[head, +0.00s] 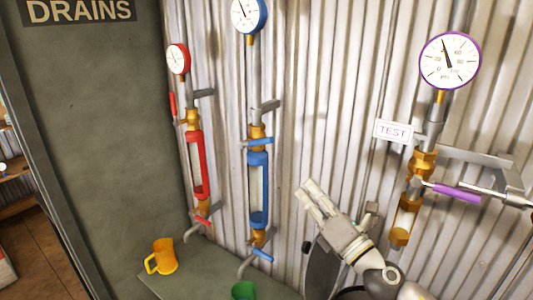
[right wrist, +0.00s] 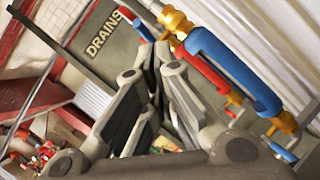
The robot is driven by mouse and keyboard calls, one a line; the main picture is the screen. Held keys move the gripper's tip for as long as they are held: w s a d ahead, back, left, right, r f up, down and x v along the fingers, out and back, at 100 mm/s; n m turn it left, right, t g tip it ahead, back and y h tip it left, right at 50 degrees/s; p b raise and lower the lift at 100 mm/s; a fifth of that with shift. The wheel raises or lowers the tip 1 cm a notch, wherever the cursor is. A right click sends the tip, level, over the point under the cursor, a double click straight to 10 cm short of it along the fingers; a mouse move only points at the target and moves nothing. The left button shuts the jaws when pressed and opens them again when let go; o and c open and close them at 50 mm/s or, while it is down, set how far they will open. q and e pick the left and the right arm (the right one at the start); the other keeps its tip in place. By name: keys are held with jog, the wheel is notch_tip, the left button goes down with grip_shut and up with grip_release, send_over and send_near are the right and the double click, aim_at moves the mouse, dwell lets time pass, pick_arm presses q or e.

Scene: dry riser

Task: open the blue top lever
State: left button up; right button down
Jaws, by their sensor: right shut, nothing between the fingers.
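The blue top lever (head: 257,142) lies roughly level across the brass valve above the blue sight-glass frame (head: 258,188), on the blue-gauge riser. My right gripper (head: 308,192) is shut and empty. In the head view its fingertips show right of the blue frame and lower than the top lever, apart from both. In the right wrist view the closed fingers (right wrist: 160,62) point up the picture, with the blue frame (right wrist: 235,70) and brass valve (right wrist: 177,22) to their right. My left gripper is not in view.
A blue bottom lever (head: 262,254) sits below the frame. A red riser (head: 196,165) stands left, a purple-lever riser (head: 455,193) right. A yellow mug (head: 162,257) and green cup (head: 243,290) stand below. A grey DRAINS panel (head: 100,110) is at left.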

jog(key=n+g+y, duration=0.2)
jog(key=n, duration=0.3)
jog(key=n+g+p, duration=0.2)
jog(key=n, duration=0.2)
send_near(260, 142)
jog(key=w+a+f, duration=0.3)
jog(key=a+f, duration=0.1)
jog(key=w+r+p, duration=0.1)
jog(key=w+a+r+p, duration=0.1)
jog(key=r, duration=0.1)
jog(key=shift+w+a+r, duration=0.1)
jog(key=shift+w+r, duration=0.1)
jog(key=shift+w, duration=0.15)
jog(key=shift+w+f, duration=0.1)
